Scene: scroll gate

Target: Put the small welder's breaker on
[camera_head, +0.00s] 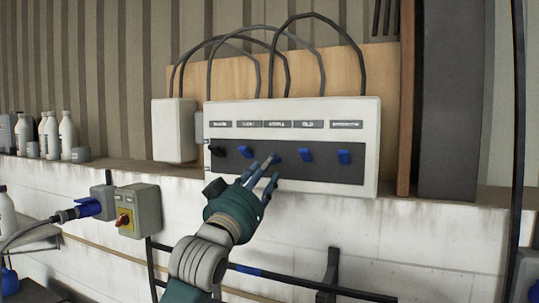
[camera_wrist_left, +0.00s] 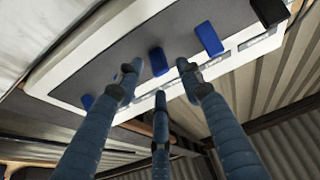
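A white breaker panel (camera_head: 292,108) with a dark strip (camera_head: 325,172) is on the ledge in the head view. The strip bears a black switch (camera_head: 216,151) at far left and several blue switches. Labels run above them; their print is too small to read surely. My left gripper (camera_head: 266,168) is at the middle blue switch (camera_head: 278,158). In the left wrist view its three fingers (camera_wrist_left: 158,85) are spread, and that blue switch (camera_wrist_left: 158,62) shows just beyond and between the upper two. Contact cannot be told. My right gripper is out of view.
A grey box with a red-and-yellow rotary switch (camera_head: 125,221) and a blue plug (camera_head: 88,207) are on the wall at lower left. White bottles (camera_head: 67,134) stand on the ledge at left. Black cables (camera_head: 365,75) arch above the panel. A wooden post (camera_head: 406,100) is right of it.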

